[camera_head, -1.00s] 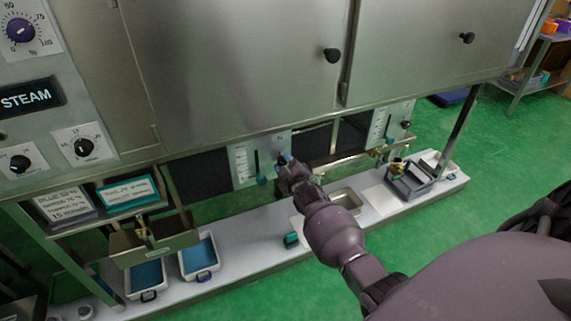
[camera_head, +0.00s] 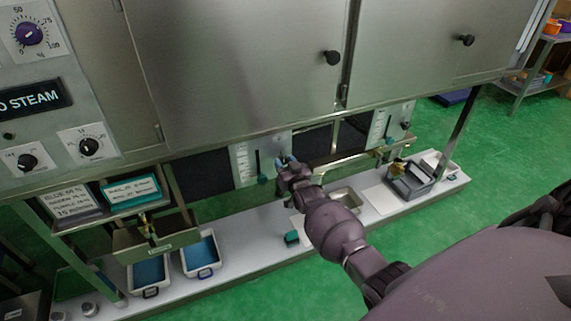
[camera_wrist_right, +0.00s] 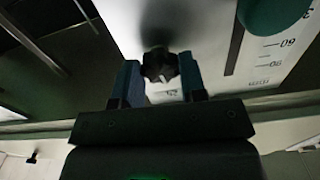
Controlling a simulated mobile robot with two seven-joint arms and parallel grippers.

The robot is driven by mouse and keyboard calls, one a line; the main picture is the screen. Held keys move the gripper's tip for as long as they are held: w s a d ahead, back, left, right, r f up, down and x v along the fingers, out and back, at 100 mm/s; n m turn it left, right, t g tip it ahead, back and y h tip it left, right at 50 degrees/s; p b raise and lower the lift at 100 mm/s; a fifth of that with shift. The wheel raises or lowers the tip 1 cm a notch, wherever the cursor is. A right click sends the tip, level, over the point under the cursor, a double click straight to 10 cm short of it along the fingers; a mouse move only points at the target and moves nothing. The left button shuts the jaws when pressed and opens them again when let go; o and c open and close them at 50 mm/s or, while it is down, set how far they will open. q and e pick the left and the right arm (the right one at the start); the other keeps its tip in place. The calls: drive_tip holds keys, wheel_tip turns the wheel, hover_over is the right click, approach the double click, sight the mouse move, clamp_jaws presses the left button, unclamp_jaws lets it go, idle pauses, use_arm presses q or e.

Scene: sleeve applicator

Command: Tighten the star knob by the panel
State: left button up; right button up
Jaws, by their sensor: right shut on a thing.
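The black star knob (camera_wrist_right: 160,65) sits at the edge of a pale panel (camera_wrist_right: 215,35) with a printed scale, as the right wrist view shows. My right gripper (camera_wrist_right: 158,80) has one blue finger on each side of the knob and is shut on it. In the head view the right gripper (camera_head: 285,160) is at the right edge of the same panel (camera_head: 243,160), below the steel cabinet, and it hides the knob there. A teal round handle (camera_wrist_right: 277,14) stands on the panel beside the gripper. My left gripper is in neither view.
Steel cabinet doors (camera_head: 240,60) overhang the work area. A second scale panel (camera_head: 380,127) with a black knob (camera_head: 406,125) is farther right. Trays with blue contents (camera_head: 201,272) and a grey bin (camera_head: 411,184) stand on the low shelf. Green floor lies free in front.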

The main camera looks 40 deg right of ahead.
drive_tip(key=shift+m, duration=0.9)
drive_tip(key=o, duration=0.9)
drive_tip(key=shift+s, duration=0.15)
drive_tip(key=shift+s, duration=0.25)
drive_tip(key=p+v, duration=0.2)
drive_tip(key=v, duration=0.8)
